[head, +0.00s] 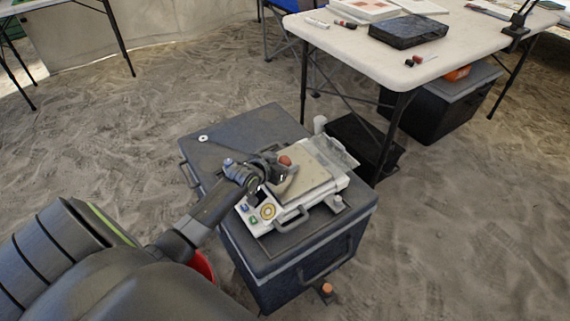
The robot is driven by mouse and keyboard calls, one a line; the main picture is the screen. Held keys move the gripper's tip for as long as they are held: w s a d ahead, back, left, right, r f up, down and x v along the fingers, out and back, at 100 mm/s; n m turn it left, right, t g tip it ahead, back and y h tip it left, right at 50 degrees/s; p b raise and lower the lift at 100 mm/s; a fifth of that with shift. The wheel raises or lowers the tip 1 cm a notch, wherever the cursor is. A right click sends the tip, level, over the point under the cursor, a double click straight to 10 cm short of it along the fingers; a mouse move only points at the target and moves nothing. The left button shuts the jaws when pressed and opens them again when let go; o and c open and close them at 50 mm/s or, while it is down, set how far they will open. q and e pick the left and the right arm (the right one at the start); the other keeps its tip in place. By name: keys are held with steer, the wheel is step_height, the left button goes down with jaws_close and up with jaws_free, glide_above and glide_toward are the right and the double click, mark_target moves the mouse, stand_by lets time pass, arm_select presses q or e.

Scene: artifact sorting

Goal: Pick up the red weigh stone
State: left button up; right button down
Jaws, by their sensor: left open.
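A small red stone (285,160) sits near the back left of the beige pan of a white scale (316,186). The scale stands on a dark case (225,140). My left gripper (287,175) is open over the pan's left side, just in front of the stone. It covers part of the pan, and I cannot tell whether a finger touches the stone. My right gripper is not in view.
The scale has a raised clear lid (335,152), a front handle and a control panel (262,213). A small white ring (203,138) lies on the case. A white table (375,62) with a black box (408,31) stands behind on sandy ground. A black crate (450,100) is below it.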

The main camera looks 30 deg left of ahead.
arm_select(q)
steer(key=shift+c, duration=0.5)
steer(key=c, duration=1.1)
